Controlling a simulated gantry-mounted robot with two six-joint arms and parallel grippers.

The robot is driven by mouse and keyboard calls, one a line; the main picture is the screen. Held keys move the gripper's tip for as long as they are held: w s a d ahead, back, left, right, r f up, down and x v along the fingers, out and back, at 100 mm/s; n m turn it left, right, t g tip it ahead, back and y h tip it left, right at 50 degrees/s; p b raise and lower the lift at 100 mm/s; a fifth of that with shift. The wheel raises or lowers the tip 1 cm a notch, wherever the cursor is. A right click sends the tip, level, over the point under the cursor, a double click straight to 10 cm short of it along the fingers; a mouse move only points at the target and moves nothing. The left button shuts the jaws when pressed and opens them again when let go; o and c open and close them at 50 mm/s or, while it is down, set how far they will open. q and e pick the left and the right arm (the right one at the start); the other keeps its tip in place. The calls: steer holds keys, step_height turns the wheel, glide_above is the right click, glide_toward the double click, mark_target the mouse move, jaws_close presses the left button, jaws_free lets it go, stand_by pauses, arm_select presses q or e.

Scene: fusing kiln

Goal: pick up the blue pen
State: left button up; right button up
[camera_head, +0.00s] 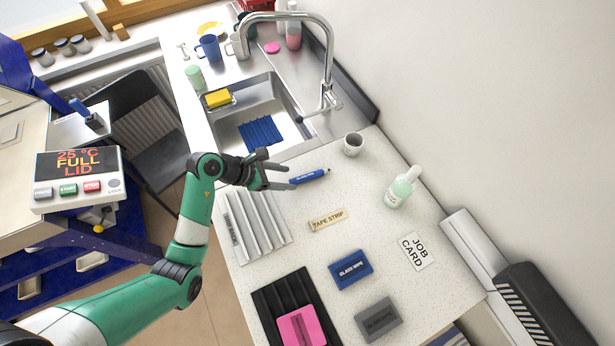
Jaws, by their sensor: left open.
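The blue pen (310,177) lies on the speckled white counter (300,220), just below the sink's right corner. It has a dark tip at its right end and white lettering on its side. My left gripper (291,177) is open, with its fingertips at the left end of the pen. I cannot tell from this view whether the fingers touch the pen or are above it. My right gripper is not in view.
A grey cup (353,144) and a pump bottle (399,188) stand right of the pen. A tape strip (327,219), a ribbed white tray (262,228), a blue glass wipe pack (350,269) and a job card (417,251) lie nearby. The sink (290,118) is behind.

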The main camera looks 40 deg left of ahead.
mark_target(298, 179)
arm_select(q)
steer(key=b+x, duration=0.1)
steer(key=x, duration=0.3)
steer(key=shift+w+f, duration=0.25)
steer(key=shift+f, duration=0.1)
steer(key=shift+a, duration=0.1)
jaws_close()
stand_by(0.4)
